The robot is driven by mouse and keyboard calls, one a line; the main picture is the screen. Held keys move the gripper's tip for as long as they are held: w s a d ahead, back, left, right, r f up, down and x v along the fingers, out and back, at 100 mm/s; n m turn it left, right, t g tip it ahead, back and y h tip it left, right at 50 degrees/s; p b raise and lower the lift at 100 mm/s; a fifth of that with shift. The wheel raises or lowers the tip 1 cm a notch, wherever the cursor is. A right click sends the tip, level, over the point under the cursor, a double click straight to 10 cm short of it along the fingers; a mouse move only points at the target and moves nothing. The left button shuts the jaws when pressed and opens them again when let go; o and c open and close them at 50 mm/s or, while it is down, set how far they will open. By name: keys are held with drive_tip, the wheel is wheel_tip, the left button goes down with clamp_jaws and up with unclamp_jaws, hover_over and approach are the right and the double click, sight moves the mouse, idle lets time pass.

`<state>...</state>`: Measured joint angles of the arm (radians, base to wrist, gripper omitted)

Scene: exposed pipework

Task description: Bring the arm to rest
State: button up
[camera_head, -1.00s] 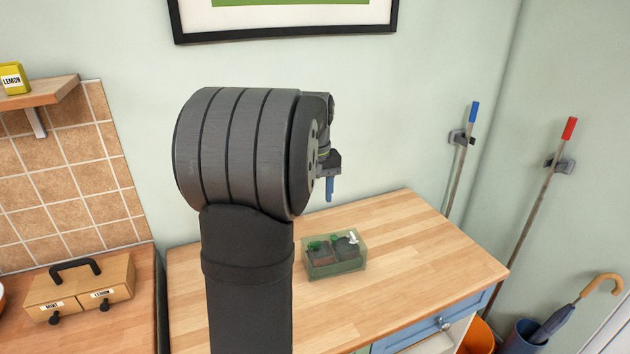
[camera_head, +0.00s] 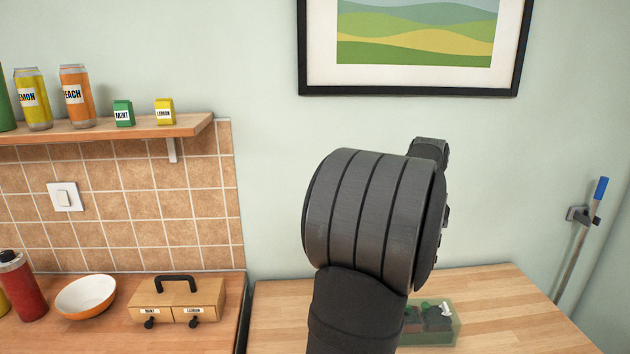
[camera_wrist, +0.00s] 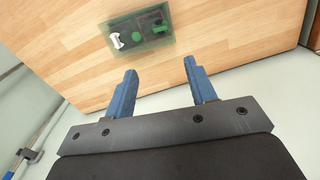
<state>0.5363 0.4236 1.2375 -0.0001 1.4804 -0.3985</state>
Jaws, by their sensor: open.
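My gripper (camera_wrist: 158,88) shows in the wrist view with its two blue fingers spread apart and nothing between them. It is above the wooden counter (camera_wrist: 75,75), apart from it. In the head view my own arm stands in the middle and hides the gripper's fingers. A green see-through box (camera_wrist: 114,26) with small dark and green items and a white piece lies on the counter beyond the fingertips. The box also shows in the head view (camera_head: 450,332), partly hidden behind my arm.
At left, a wooden shelf (camera_head: 120,130) holds cans and small boxes. Below are a two-drawer wooden box (camera_head: 200,297), an orange bowl (camera_head: 86,297) and a red bottle (camera_head: 22,290). A framed picture (camera_head: 415,90) hangs on the wall. A blue-tipped pole (camera_head: 580,245) is clipped at right.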

wheel_tip(320, 180, down, 17)
drive_tip(key=shift+r, duration=0.15)
idle(0.5)
